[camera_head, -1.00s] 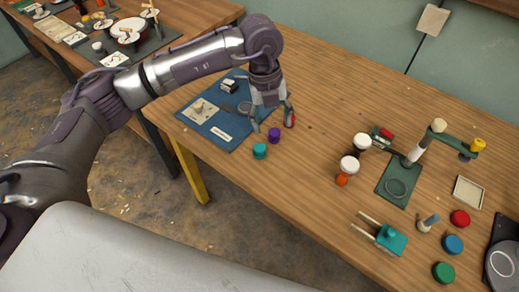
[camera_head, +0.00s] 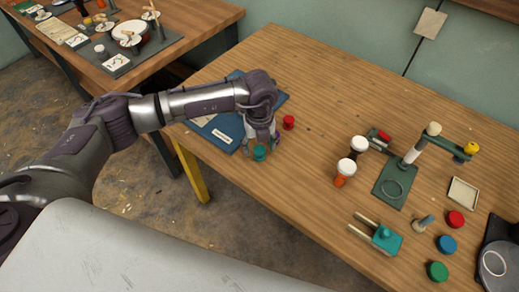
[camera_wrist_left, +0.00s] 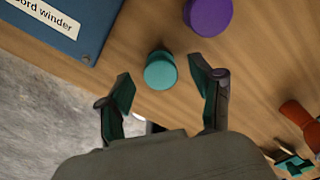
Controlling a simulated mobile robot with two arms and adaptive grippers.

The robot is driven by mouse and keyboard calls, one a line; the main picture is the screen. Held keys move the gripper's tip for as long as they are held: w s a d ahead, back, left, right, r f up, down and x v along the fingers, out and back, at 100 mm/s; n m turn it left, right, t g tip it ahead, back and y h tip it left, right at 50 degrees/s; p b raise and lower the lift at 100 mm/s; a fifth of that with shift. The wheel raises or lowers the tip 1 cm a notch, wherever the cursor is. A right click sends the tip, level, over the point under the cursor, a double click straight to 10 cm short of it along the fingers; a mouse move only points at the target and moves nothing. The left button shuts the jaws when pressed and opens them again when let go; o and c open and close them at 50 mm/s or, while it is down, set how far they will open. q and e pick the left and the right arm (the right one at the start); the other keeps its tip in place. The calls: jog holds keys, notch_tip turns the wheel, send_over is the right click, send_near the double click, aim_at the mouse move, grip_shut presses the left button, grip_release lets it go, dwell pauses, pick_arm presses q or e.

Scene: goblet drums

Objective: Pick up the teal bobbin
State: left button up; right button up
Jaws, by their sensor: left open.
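The teal bobbin (camera_head: 259,153) stands on the wooden table near its front left edge. In the left wrist view the bobbin (camera_wrist_left: 160,72) sits ahead of and between the two fingers, seen from above. My left gripper (camera_head: 262,147) is over it, and in the left wrist view the gripper (camera_wrist_left: 165,88) is open with a finger on either side and nothing held. My right gripper is in neither view.
A purple bobbin (camera_wrist_left: 208,14) stands close beyond the teal one, and a red bobbin (camera_head: 288,122) is to its right. The blue cord winder board (camera_head: 218,131) lies at left. White-topped pieces (camera_head: 346,168) and the green winder stand (camera_head: 393,186) are further right.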

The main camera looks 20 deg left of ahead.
pick_arm(q)
jog(key=shift+f, duration=0.9)
jog(key=shift+c, duration=0.3)
jog(key=c, duration=0.9)
jog(key=shift+r, duration=0.1)
